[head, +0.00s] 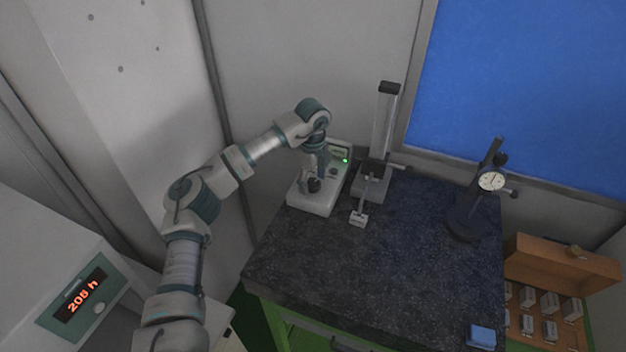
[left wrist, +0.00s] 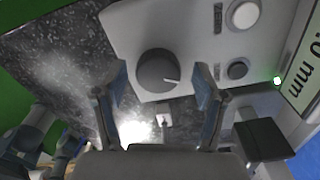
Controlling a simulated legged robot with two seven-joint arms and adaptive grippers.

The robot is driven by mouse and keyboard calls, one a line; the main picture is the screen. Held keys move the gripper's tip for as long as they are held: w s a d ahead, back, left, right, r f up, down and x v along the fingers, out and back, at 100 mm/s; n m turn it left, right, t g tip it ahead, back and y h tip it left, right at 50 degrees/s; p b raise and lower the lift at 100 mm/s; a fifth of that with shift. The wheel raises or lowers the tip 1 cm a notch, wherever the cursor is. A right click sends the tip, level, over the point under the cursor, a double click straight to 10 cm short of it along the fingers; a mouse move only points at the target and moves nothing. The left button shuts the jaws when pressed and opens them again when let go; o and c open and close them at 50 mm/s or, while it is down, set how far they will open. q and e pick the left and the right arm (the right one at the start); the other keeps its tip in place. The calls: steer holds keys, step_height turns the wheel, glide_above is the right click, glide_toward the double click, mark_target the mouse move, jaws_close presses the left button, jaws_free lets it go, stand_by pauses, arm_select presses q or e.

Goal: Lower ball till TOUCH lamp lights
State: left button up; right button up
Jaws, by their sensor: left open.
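A pale instrument box (head: 318,203) stands at the back left of the dark stone table. It has a dark round knob (left wrist: 157,72), a lit green lamp (head: 346,160) and a display (left wrist: 308,62) where "0 mm" can be read. I cannot read a label at the lamp. My left gripper (head: 313,180) is above the box, pointing down. In the left wrist view its open fingers (left wrist: 160,75) are on either side of the knob, with gaps visible. A column stand (head: 372,182) is beside the box, its arm ending in a small pale block (head: 358,219). I cannot make out a ball.
A dial gauge on a dark stand (head: 464,222) is at the table's right. A blue block (head: 481,336) lies at the front right corner. An open wooden case (head: 560,262) of metal blocks is right of the table (head: 380,280). The table's middle is clear.

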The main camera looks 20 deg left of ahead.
mark_target(313, 182)
arm_select(q)
step_height(313, 182, up, 12)
stand_by(0.4)
steer(key=shift+f, duration=0.2)
stand_by(1.3)
